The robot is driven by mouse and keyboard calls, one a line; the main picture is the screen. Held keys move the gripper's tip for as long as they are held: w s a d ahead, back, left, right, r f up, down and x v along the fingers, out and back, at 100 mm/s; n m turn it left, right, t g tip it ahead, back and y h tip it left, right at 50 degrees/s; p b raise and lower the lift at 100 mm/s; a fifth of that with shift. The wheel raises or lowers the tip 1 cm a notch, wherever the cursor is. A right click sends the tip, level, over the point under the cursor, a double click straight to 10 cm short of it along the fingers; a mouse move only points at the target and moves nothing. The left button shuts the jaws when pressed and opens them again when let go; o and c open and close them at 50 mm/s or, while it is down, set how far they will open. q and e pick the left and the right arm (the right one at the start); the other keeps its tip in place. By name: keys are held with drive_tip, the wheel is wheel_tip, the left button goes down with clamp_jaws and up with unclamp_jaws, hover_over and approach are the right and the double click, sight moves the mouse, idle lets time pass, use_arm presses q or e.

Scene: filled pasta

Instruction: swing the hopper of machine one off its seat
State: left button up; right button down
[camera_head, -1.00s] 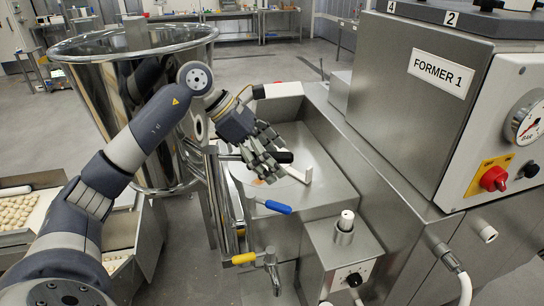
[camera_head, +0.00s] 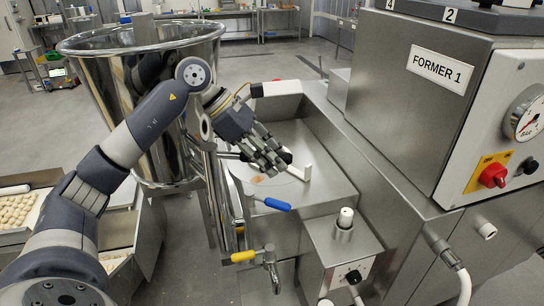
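The steel hopper (camera_head: 105,95) is a wide round bowl at the left, standing out to the side of machine one, labelled FORMER 1 (camera_head: 438,68). A round seat area (camera_head: 285,187) with an orange smear lies bare on the machine's top. My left arm reaches across in front of the hopper. I cannot tell whether the fingers grip the bar. My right gripper is out of view.
A blue-handled lever (camera_head: 277,204) and a yellow-handled tap (camera_head: 244,256) stick out below the seat. Trays of pasta (camera_head: 18,210) are at lower left. Floor behind is open.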

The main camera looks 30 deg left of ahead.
use_arm(q)
drive_tip(key=o, duration=0.4)
wheel_tip(320, 180, up, 9)
drive_tip(key=p, duration=0.7)
idle(0.3)
